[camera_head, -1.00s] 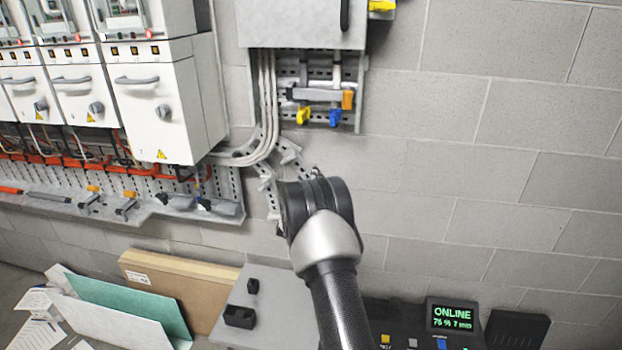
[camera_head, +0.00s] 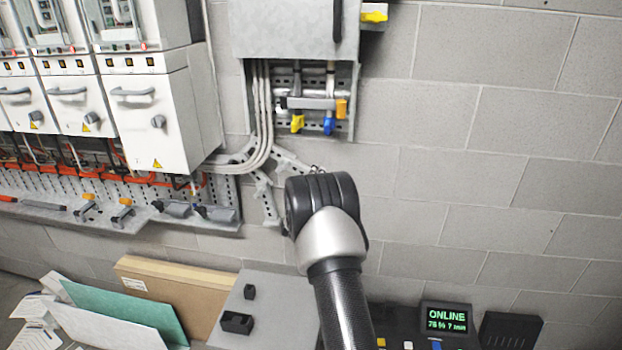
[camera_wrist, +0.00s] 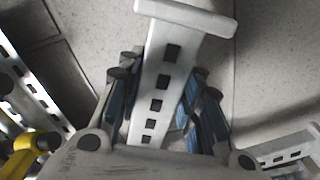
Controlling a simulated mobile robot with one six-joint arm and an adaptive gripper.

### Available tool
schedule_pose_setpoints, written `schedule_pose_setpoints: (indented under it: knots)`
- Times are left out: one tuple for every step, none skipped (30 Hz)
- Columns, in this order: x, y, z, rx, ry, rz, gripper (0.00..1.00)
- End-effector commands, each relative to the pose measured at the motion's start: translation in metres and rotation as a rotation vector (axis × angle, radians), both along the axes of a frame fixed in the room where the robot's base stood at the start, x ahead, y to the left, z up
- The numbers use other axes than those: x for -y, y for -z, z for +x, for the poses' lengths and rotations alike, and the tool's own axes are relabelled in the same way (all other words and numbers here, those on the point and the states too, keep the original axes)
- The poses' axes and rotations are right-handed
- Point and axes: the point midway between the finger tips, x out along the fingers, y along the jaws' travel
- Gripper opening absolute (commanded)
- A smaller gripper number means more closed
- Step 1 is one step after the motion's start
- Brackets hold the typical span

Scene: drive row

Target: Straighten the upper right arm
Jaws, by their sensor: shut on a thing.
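The upper right arm (camera_head: 290,160) is a pale grey slotted metal bar on the wall below the grey cabinet. In the head view it slopes down to the right, and its far end is hidden behind my own arm. In the wrist view the slotted bar (camera_wrist: 164,75) runs between my fingers and ends in a wide crosspiece at the top. My gripper (camera_wrist: 160,100) is shut on this bar, with blue-sided fingers on both sides. The head view hides my gripper behind my wrist. A lower slotted arm (camera_head: 266,198) hangs steeply below, left of my wrist.
Pale cables (camera_head: 262,125) curve down beside the arms. The grey cabinet (camera_head: 292,28) with yellow and blue handles is above. White switch units (camera_head: 160,110) stand left. A console (camera_head: 445,320) reading ONLINE is below right. The block wall to the right is clear.

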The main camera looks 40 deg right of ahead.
Motion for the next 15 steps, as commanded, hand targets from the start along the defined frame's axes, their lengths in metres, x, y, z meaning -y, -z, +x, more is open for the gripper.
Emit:
schedule_pose_setpoints:
  knots:
    - [0.0008, -0.0022, 0.0, -0.004, 0.0, -0.011, 0.0]
    - [0.0008, -0.0021, 0.0, -0.004, 0.0, -0.011, 0.0]
    - [0.0009, -0.0022, 0.0, -0.004, 0.0, -0.011, 0.0]
    - [0.0009, -0.0023, 0.0, -0.003, 0.0, -0.012, 0.0]
    - [0.0009, -0.0024, 0.0, -0.003, 0.0, -0.012, 0.0]
    - [0.0009, -0.0025, 0.0, -0.003, 0.0, -0.012, 0.0]
    - [0.001, -0.0026, 0.0, -0.003, 0.0, -0.012, 0.34]
    - [0.0011, -0.0027, 0.0, -0.003, 0.001, -0.012, 0.36]
    - [0.0011, -0.0027, 0.0, -0.002, 0.001, -0.012, 0.39]
    - [0.001, -0.0026, 0.0, -0.002, 0.0, -0.011, 0.41]
    - [0.0011, -0.0024, 0.0, -0.002, 0.0, -0.01, 0.43]
    - [0.0009, -0.0023, 0.0, -0.001, 0.001, -0.009, 0.46]
    - [0.001, -0.0021, 0.0, -0.001, 0.001, -0.009, 0.48]
    - [0.0009, -0.002, 0.0, -0.002, 0.0, -0.009, 0.5]
    - [0.0009, -0.0018, -0.0001, -0.001, 0.001, -0.008, 0.52]
